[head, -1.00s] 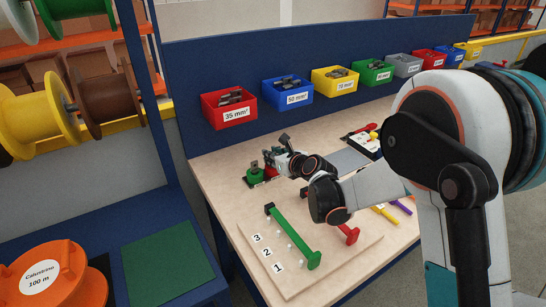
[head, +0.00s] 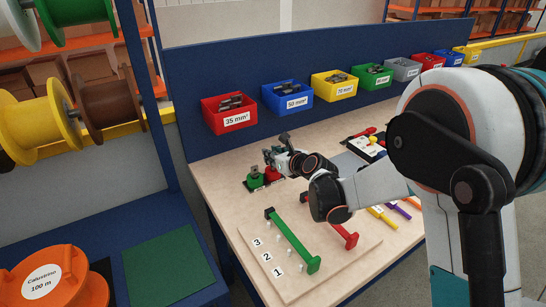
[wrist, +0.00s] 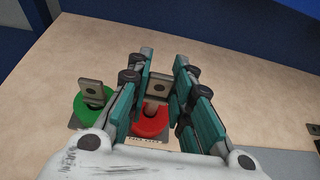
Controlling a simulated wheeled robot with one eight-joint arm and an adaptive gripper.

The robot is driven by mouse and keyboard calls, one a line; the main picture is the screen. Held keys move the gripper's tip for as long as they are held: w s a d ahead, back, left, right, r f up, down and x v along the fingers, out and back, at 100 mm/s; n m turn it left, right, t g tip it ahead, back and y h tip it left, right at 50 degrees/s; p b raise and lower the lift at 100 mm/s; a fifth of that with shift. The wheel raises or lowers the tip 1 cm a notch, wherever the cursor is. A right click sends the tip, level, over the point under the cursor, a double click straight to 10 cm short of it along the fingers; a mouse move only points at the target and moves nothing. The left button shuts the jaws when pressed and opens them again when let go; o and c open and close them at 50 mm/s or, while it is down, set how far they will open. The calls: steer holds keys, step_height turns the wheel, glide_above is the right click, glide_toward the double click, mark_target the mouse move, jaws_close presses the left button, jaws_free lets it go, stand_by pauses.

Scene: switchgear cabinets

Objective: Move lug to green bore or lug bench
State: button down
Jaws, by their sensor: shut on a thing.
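My gripper (wrist: 162,80) is shut on a grey-brown lug (wrist: 160,88), a flat plate with a round hole. The held lug stands between the two teal fingers, over the red bore (wrist: 152,121). I cannot tell whether its lower end is inside the red ring or just above it. Left of it is the green bore (wrist: 92,108), with another lug (wrist: 91,91) standing upright in or on it. In the head view, my gripper (head: 274,158) is over the red bore, beside the green bore (head: 254,181) on the bench (head: 225,168).
Labelled bins, including a red one (head: 230,115) and a blue one (head: 287,97), line the back panel. A numbered board (head: 330,262) with green and red bars lies in front. Tools (head: 383,216) lie at right. Bare bench shows left of the bores.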

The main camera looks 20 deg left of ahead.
steer(key=shift+r+p, duration=0.5)
steer(key=shift+r, duration=0.55)
